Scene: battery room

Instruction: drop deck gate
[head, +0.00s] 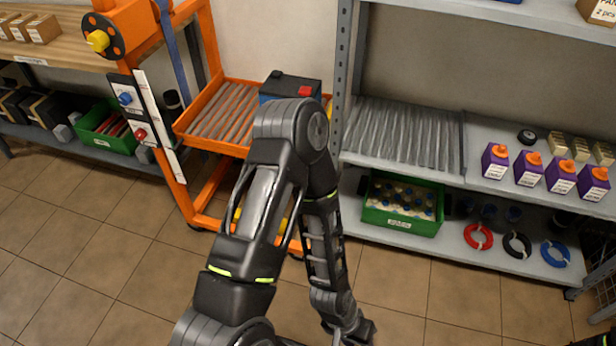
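An orange lift cart (203,215) stands left of centre. Its roller deck (222,112) has an orange rim and carries a dark battery (288,87) with a red cap, partly behind my arm. I cannot pick out a separate gate for sure; the deck's right side is hidden by my arm. A control panel on the mast has a blue knob (125,98) and a red knob (140,135). My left arm rises in front of the cart and bends down. Its gripper end (350,328) is low at the bottom edge, apart from the deck; its fingers are unclear. My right gripper is not visible.
A grey shelf (480,184) at right has a roller bed (405,133), purple cartons (528,168) and, below, a green crate (402,225) and cable coils (517,245). A wooden bench (70,50) stands at left. Tiled floor (90,250) is clear at left front.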

